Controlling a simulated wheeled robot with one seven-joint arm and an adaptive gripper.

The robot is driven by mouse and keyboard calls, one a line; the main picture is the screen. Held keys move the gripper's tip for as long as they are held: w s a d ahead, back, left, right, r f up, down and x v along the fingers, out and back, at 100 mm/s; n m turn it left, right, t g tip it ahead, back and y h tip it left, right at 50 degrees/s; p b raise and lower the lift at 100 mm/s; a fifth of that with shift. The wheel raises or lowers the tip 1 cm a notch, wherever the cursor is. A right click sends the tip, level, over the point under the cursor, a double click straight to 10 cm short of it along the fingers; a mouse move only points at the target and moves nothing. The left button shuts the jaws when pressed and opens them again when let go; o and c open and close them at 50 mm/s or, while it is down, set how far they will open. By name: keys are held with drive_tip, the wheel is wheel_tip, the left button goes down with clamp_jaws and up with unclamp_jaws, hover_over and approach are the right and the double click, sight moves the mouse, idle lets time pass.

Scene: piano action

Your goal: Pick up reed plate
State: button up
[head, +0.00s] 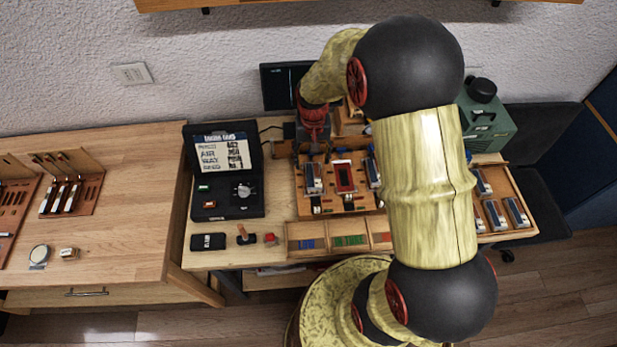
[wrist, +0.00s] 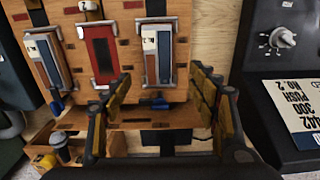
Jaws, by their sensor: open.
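A wooden board (head: 347,202) on the right-hand bench holds several framed plates; I cannot tell which one is the reed plate. A red plate (head: 344,177) in a pale frame is in the middle and shows in the wrist view (wrist: 103,55). Silver-framed modules sit on either side, one at its left (head: 314,180) and one at its right (head: 373,172). In the wrist view, the left-hand one (wrist: 157,55) lies just ahead of my gripper (wrist: 155,108). My gripper is open and empty, fingers apart before the board's edge.
A black case (head: 222,205) with a dial and printed card stands left of the board. Compartment trays (head: 306,244) lie in front. More modules sit in a wooden tray (head: 522,207) at the right, near a green machine (head: 487,128). The left bench (head: 120,215) has much free room.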

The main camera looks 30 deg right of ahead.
sight(313, 175)
wheel_tip(313, 175, down, 3)
drive_tip(key=shift+r, duration=0.15)
drive_tip(key=f, duration=0.2)
drive_tip(key=s+f+b, duration=0.1)
drive_tip(key=f, duration=0.1)
drive_tip(key=shift+w+f, duration=0.15)
drive_tip(key=shift+f, duration=0.35)
drive_tip(key=shift+r, duration=0.1)
drive_tip(key=c, duration=1.3)
